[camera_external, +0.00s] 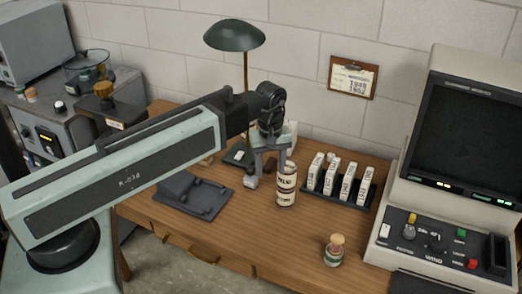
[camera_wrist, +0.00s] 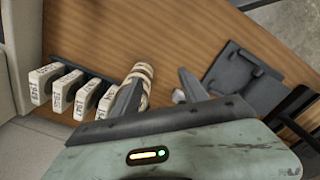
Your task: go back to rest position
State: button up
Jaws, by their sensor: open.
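My arm reaches over the wooden desk (camera_external: 262,232) from the left in the external view. My gripper (camera_external: 267,170) points down, open and with nothing seen between its fingers.
A dark rack (camera_external: 338,197) holds several white labelled boxes. A small corked jar (camera_external: 334,252) stands near the front. A dark flat tray (camera_external: 193,194) lies to the left, a green lamp (camera_external: 235,36) stands behind, and a large monitor console (camera_external: 455,150) fills the right.

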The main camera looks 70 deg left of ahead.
jog(key=d+f+m+b, duration=0.1)
jog(key=d+f+m, duration=0.1)
jog(key=d+m, duration=0.6)
jog(key=s+d+f+m+b, duration=0.1)
jog(key=d+f+m+b, duration=0.1)
jog(key=d+m, duration=0.6)
jog(key=d, duration=0.5)
jog(key=shift+s+d+f+m, duration=0.2)
jog(key=shift+s+d+m, duration=0.05)
jog(key=shift+m, duration=0.15)
